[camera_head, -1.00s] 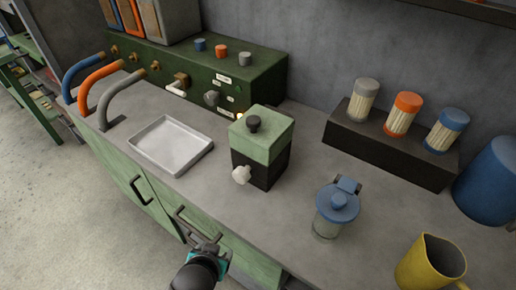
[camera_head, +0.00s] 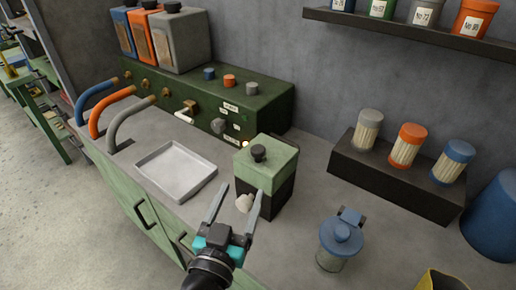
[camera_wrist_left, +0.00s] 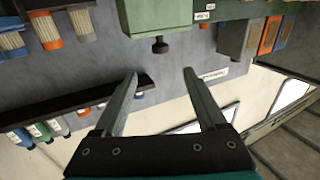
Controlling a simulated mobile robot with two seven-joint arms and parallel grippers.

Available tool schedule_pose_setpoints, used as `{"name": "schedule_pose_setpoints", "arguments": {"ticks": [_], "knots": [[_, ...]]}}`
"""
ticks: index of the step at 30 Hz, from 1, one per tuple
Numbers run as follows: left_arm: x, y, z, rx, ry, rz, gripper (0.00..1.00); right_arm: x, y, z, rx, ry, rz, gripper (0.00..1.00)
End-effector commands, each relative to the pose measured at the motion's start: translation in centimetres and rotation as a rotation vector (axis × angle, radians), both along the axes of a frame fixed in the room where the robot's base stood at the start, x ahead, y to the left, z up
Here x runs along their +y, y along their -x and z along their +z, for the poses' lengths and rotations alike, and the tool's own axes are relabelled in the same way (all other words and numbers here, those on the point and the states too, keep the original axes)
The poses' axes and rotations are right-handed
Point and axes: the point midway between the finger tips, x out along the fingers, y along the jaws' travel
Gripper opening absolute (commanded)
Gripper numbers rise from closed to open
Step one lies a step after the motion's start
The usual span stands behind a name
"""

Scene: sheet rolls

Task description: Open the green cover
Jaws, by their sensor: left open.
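The green cover (camera_head: 270,158) with a black knob (camera_head: 258,152) sits shut on top of a black box (camera_head: 270,196) on the counter. A white rounded spout (camera_head: 243,202) sticks out of the box front. My left gripper (camera_head: 240,191) is open and empty in front of the box, with its fingers pointing up either side of the spout in the picture. In the left wrist view the green cover (camera_wrist_left: 155,14) and its knob (camera_wrist_left: 159,45) appear beyond the open fingertips (camera_wrist_left: 159,73), apart from them. My right gripper is out of view.
A white tray (camera_head: 175,171) lies left of the box. A dark rack (camera_head: 395,180) holds several capped jars. A green control unit (camera_head: 262,98) stands behind.

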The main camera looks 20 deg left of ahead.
Motion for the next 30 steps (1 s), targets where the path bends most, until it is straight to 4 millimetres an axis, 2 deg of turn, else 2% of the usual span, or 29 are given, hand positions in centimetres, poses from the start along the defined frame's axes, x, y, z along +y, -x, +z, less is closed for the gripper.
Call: {"name": "schedule_pose_setpoints", "arguments": {"ticks": [15,24,30], "knots": [[0.4,-6.9,0.3,-0.001,-0.003,0.001,0.74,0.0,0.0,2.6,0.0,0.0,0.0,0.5],[0.6,-11.3,0.2,0.0,-0.003,0.002,0.74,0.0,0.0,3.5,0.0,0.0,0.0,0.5],[0.6,-13.4,0.1,0.001,-0.002,0.002,0.74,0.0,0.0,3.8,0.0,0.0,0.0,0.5]]}}
